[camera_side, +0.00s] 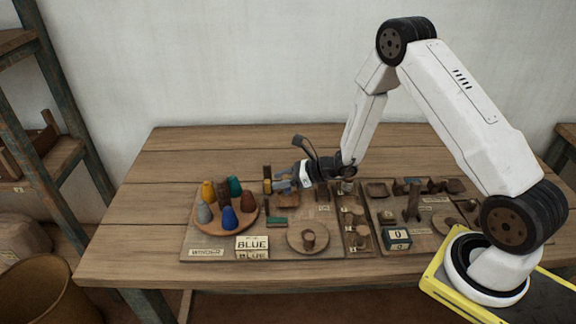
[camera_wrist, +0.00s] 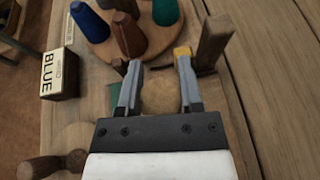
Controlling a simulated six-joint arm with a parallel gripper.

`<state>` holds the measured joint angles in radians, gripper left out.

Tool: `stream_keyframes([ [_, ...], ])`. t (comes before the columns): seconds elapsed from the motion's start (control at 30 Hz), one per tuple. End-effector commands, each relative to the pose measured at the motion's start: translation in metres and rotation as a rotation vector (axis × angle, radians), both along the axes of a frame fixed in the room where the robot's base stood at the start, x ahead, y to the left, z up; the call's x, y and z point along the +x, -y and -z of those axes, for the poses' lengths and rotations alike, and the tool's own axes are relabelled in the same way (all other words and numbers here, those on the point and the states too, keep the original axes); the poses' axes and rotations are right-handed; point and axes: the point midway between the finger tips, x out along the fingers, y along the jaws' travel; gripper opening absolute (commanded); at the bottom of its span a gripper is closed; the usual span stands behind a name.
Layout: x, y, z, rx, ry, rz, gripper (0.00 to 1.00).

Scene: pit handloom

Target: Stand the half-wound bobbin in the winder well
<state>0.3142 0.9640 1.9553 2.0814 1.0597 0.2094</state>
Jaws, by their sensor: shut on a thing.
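My gripper (camera_side: 283,184) reaches left, low over the work board, just right of the round rack of cones. In the wrist view my gripper (camera_wrist: 155,72) has its fingers apart with a tan round-ended piece (camera_wrist: 160,92) between them. I take this for the half-wound bobbin, seen end-on; its winding cannot be made out. In the side view my fingers hide it. A round wooden base with a raised hub (camera_side: 308,238) lies at the board's front, apart from my gripper. I cannot tell whether its hub is the winder well.
A round rack (camera_side: 243,229) holds several coloured cones. A block marked BLUE (camera_side: 252,247) stands in front, near a WINDER label (camera_side: 206,252). An upright wooden post (camera_wrist: 215,42) is close to my right finger. A right-hand board (camera_side: 415,245) holds more small fittings. The table behind is clear.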

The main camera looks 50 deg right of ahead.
Motion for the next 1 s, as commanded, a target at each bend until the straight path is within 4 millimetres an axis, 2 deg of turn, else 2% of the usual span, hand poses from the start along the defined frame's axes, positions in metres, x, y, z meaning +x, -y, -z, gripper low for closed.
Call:
stream_keyframes([
  [0.13,-0.001,0.000,0.016,0.002,-0.004,0.001,0.00],
  [0.3,-0.001,0.000,0.027,0.001,-0.001,-0.001,0.00],
  [0.77,-0.001,0.000,0.031,0.000,-0.001,0.000,0.00],
  [0.8,-0.001,0.000,0.032,0.000,-0.001,0.000,0.50],
  [0.87,-0.001,0.000,0.032,0.001,-0.001,0.000,0.69],
  [0.9,-0.001,0.000,0.032,0.000,-0.001,0.000,0.82],
  [1.0,-0.001,0.000,0.031,0.000,-0.001,0.000,0.82],
])
